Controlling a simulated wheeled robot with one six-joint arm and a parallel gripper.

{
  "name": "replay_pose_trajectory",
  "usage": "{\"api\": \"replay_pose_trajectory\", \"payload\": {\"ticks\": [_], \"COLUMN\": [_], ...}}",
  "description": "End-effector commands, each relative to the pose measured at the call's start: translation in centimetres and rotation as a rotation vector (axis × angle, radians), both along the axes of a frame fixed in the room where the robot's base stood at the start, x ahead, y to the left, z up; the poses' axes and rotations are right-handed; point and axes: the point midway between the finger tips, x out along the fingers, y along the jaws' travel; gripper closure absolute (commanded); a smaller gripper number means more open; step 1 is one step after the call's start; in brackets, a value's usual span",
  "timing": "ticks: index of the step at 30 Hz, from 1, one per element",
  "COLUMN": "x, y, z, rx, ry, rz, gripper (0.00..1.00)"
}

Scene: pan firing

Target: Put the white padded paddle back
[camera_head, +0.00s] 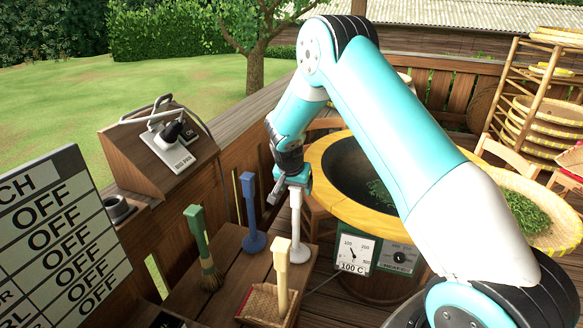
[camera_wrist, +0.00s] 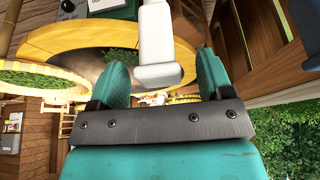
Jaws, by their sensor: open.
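The white padded paddle (camera_head: 296,222) stands upright on its round white base on the wooden side table. My gripper (camera_head: 291,184) is at the top of its handle. In the wrist view, the end of the white paddle (camera_wrist: 156,48) lies between the two teal fingers of my gripper (camera_wrist: 162,74). The fingers are open, with a gap visible on both sides of the handle. The paddle's lower part is out of the wrist view.
A blue paddle (camera_head: 251,205), a green-handled brush (camera_head: 200,238) and a yellow-handled tool (camera_head: 281,262) in a woven tray (camera_head: 258,305) stand nearby. The large pan (camera_head: 338,170) with green leaves is to the right. A switch box (camera_head: 160,150) is at left.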

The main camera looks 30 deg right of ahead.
Motion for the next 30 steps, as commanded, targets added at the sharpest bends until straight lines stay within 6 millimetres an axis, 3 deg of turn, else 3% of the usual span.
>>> {"api": "replay_pose_trajectory", "payload": {"ticks": [9, 15, 21, 30], "x": [-1.8, -2.9, -3.3, -4.0], "y": [2.7, 4.0, 4.6, 5.6], "z": [7.4, 11.3, 13.4, 14.1], "rx": [-0.001, 0.000, 0.000, 0.011], "ry": [-0.007, -0.005, -0.003, 0.006], "rz": [0.002, 0.002, 0.001, 0.042], "gripper": [0.27, 0.27, 0.27, 0.27]}}
